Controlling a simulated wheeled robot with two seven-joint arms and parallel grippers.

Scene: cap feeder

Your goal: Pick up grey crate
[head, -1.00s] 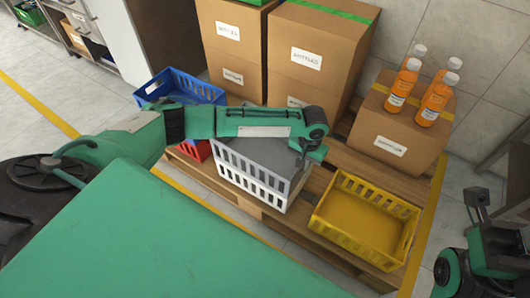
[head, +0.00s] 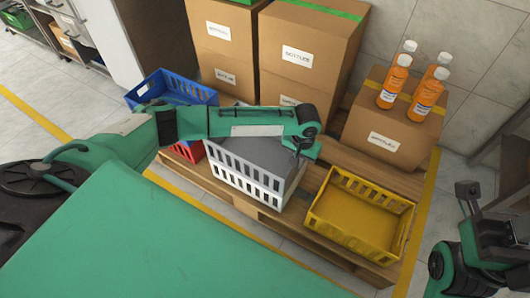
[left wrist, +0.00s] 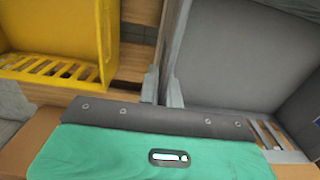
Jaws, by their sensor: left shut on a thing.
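The grey crate (head: 246,184) has slotted walls and stands among the other crates on a wooden pallet, partly covered by my left arm in the head view. In the left wrist view its plain grey inside (left wrist: 235,50) fills the right side. My left gripper (head: 303,150) is at the crate's right-hand wall, on the side facing the yellow crate. In the left wrist view its fingers (left wrist: 161,87) are shut on that wall, one on each side.
A yellow crate (head: 330,226) stands close to the right of the grey one. Blue (head: 205,95) and red (head: 197,151) crates are on the left. Tall cardboard boxes (head: 298,55) stand behind. Orange bottles (head: 394,86) stand on a lower box (head: 382,135).

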